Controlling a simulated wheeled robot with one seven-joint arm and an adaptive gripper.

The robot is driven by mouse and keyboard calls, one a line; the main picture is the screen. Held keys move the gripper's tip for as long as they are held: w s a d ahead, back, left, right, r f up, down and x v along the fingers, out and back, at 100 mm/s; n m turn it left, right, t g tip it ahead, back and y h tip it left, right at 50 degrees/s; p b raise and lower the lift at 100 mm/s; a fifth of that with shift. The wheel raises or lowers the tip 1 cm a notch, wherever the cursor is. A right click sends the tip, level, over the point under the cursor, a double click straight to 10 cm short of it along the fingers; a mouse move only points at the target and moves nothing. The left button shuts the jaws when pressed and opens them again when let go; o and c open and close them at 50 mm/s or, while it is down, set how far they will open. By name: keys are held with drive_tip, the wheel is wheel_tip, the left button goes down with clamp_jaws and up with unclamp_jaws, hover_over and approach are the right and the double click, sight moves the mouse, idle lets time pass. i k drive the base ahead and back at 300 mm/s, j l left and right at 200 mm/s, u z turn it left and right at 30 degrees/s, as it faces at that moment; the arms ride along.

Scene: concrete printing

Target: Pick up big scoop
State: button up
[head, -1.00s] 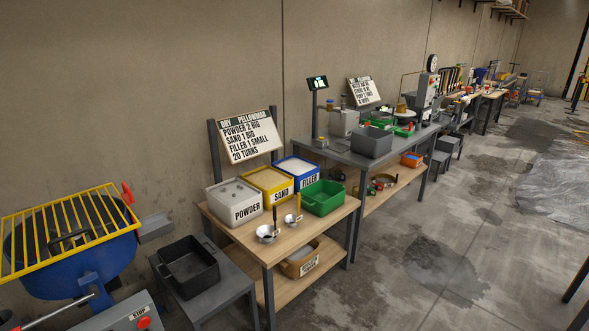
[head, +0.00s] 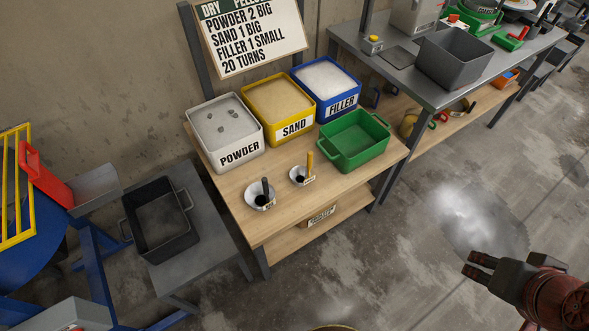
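Two metal scoops lie on the front part of the wooden table. The left scoop (head: 259,197) looks bigger and has a black upright handle. The right scoop (head: 300,176) looks smaller and has a yellow handle. Small labels on them are too small to read. My gripper (head: 475,266) is at the lower right of the head view, above the floor and well to the right of the table. Its two dark fingers are apart with nothing between them, and it is far from both scoops.
Behind the scoops stand the powder bin (head: 239,152), sand bin (head: 293,129), filler bin (head: 343,105) and an empty green tub (head: 353,140). A black tub (head: 160,243) sits on a low grey stand at left. A recipe sign (head: 253,35) stands behind. The floor at right is clear.

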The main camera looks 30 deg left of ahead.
sight(260, 196)
drive_tip(key=i+u, duration=0.1)
drive_tip(key=i, duration=0.3)
drive_tip(key=i+l+u, duration=0.1)
drive_tip(key=i, duration=0.3)
drive_tip(key=i+u, duration=0.15)
drive_tip(key=u, duration=0.25)
drive_tip(key=i+u, duration=0.1)
drive_tip(key=u, duration=0.3)
drive_tip(key=i+l+u, duration=0.15)
drive_tip(key=u, duration=0.2)
drive_tip(key=i+l+u, duration=0.1)
drive_tip(key=u, duration=0.3)
drive_tip(key=i+l+u, duration=0.1)
drive_tip(key=u, duration=0.25)
drive_tip(key=i+l+u, duration=0.15)
drive_tip(key=u, duration=0.2)
drive_tip(key=i+l+u, duration=0.15)
drive_tip(key=u, duration=0.15)
